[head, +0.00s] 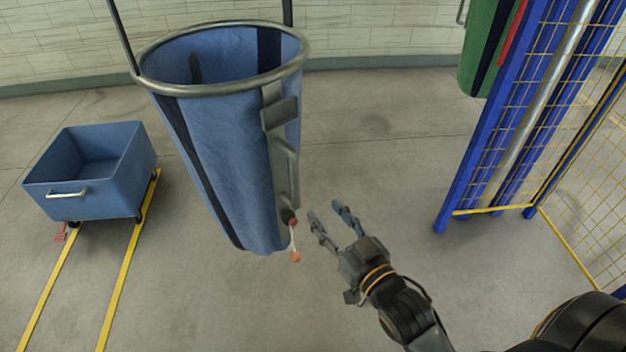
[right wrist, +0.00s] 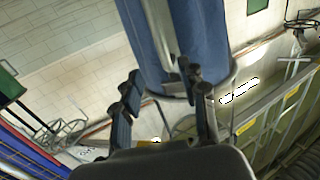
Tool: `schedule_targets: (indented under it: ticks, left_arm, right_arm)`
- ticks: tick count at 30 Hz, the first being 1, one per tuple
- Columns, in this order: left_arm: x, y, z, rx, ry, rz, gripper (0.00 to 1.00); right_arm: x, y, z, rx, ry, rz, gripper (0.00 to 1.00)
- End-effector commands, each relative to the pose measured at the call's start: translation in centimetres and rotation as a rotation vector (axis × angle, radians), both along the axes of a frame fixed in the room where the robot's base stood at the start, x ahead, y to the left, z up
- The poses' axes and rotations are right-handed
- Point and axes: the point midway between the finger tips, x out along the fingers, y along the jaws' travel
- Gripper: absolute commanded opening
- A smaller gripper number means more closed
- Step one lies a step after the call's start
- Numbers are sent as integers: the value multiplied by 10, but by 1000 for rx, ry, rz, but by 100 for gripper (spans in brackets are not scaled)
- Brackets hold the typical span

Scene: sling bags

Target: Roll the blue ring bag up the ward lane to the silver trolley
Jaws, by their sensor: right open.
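The blue ring bag (head: 215,140) hangs open-topped from a grey metal ring in the head view, left of centre. A grey bracket with a bar handle (head: 288,165) runs down its right side, with a red knob and a short cord ending in an orange tip (head: 295,257) below. My right gripper (head: 324,211) is open and empty, just right of the bag's lower end, apart from the cord in the picture. The bag (right wrist: 180,40) also shows beyond the open fingers in the right wrist view. I cannot make out a silver trolley for certain. My left gripper is out of view.
A blue tub on castors (head: 90,190) stands at the left on two yellow floor lines (head: 135,240). A blue frame with yellow mesh (head: 460,180) stands at the right, near a green bag (head: 485,50).

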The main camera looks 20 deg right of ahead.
Motion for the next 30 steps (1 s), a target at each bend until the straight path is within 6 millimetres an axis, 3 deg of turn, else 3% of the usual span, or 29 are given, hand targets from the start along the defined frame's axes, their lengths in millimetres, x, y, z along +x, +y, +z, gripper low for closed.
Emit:
schedule_targets:
  ticks: [3, 8, 21, 30]
  left_arm:
    - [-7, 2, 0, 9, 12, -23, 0]
    - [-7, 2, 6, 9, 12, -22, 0]
    - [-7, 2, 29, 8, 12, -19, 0]
    - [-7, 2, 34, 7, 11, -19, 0]
  right_arm:
    - [2, 1, 11, 3, -20, 1, 42]
    - [19, 3, 13, 3, -21, 0, 42]
    - [103, 14, 14, 2, -20, 0, 42]
    - [133, 19, 11, 3, -19, 1, 42]
